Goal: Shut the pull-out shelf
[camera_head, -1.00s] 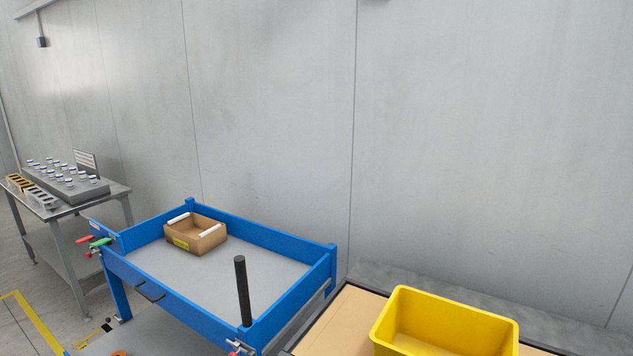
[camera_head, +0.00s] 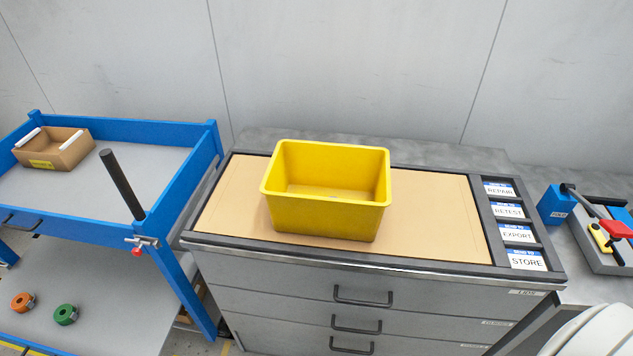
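Neither of my grippers is in view. A grey drawer cabinet (camera_head: 265,272) stands in the middle with several dark drawer handles (camera_head: 362,298). Its drawer fronts look flush.
An empty yellow bin (camera_head: 325,217) stands on the cabinet's tan top. A cardboard box (camera_head: 68,158) sits on the cart, and an orange ring (camera_head: 22,302) and green ring (camera_head: 66,314) on its lower shelf. Labelled slots (camera_head: 510,234) line the cabinet's right side.

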